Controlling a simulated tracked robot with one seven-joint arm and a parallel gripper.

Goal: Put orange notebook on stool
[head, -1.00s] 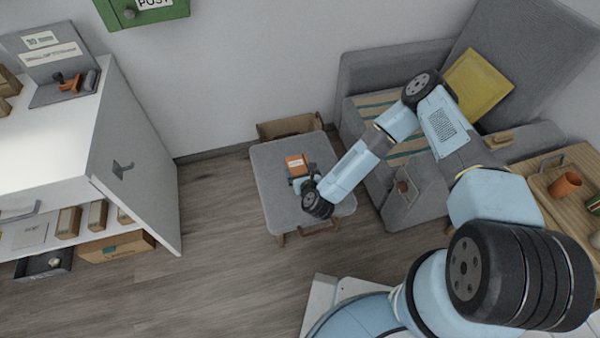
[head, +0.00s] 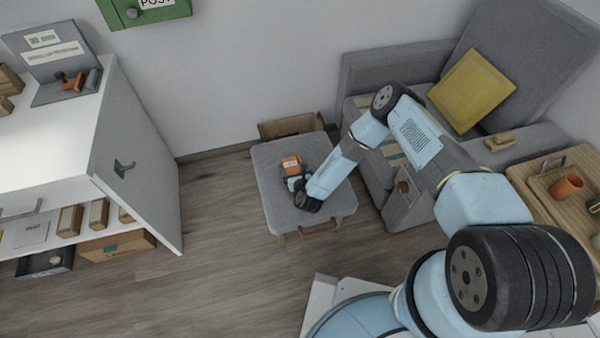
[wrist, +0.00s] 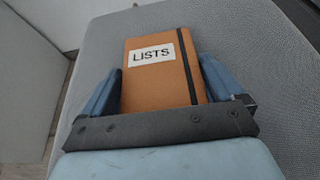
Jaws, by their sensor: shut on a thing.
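The orange notebook (head: 291,166) has a white "LISTS" label and a dark elastic band, seen clearly in the wrist view (wrist: 157,85). My gripper (head: 293,176) is shut on it, with a blue finger along each side in the wrist view (wrist: 160,90). The grey padded stool (head: 270,205) stands on the floor, and the notebook is over its top. The stool top also fills much of the wrist view (wrist: 265,60). I cannot tell whether the notebook touches the stool. The notebook's near end is hidden by my gripper.
A grey armchair (head: 400,208) with a yellow cushion (head: 470,92) stands right of the stool. A brown box (head: 290,126) is behind the stool by the wall. A white shelf desk (head: 130,160) is at left, with open floor between. A wooden table (head: 540,190) is at right.

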